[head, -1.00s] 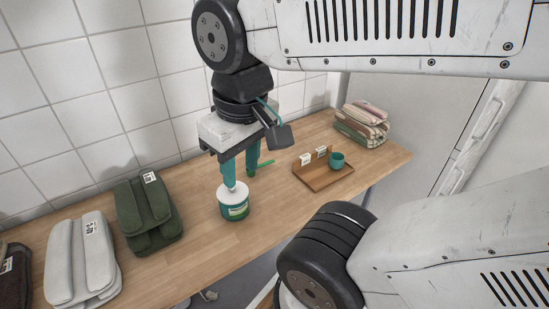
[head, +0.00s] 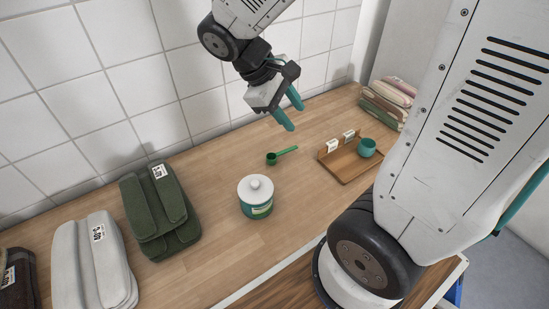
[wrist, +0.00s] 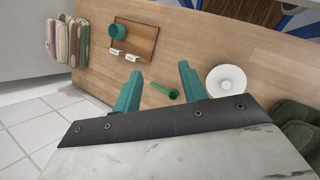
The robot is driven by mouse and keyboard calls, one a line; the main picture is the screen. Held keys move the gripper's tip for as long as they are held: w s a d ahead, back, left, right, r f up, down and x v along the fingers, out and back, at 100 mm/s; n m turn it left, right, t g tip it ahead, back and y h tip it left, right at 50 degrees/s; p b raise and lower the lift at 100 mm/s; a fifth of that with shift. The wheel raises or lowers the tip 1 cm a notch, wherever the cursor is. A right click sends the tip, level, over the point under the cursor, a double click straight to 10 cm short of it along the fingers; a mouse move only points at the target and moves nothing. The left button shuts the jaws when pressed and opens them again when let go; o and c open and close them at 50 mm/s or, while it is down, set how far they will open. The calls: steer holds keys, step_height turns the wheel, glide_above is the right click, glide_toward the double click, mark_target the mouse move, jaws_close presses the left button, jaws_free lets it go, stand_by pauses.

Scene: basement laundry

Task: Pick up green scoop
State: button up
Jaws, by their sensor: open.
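The green scoop (head: 281,155) lies on the wooden counter, behind the lidded jar, with its handle pointing right and back. In the wrist view the scoop (wrist: 164,91) shows between my two teal fingers, farther off on the counter. My gripper (head: 291,118) is open and empty, tilted, and above the counter behind the scoop, apart from it. My gripper's fingers (wrist: 161,78) also show spread in the wrist view. Nothing hides the scoop in the head view.
A green jar (head: 256,205) with a white lid stands in front of the scoop. A wooden tray (head: 344,168) with a teal cup (head: 367,148) and small cards is to the right. Folded towels (head: 388,103) lie at the back right; a dark green folded bundle (head: 160,212) lies left. The tiled wall is close behind.

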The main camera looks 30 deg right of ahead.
steer(key=w+f+n+h, duration=0.45)
steer(key=w+f, duration=0.35)
steer(key=f, duration=0.2)
steer(key=n+t+h, duration=0.2)
steer(key=n+h, duration=0.1)
steer(key=n, duration=0.4)
glide_toward(279, 153)
steer(key=d, duration=0.3)
steer(key=shift+f, duration=0.25)
steer(key=shift+s+d+f+h, duration=0.1)
steer(key=shift+d+f+h, duration=0.05)
steer(key=shift+f+h, duration=0.1)
steer(key=x, duration=0.7)
steer(key=shift+f, duration=0.4)
steer(key=c, duration=0.7)
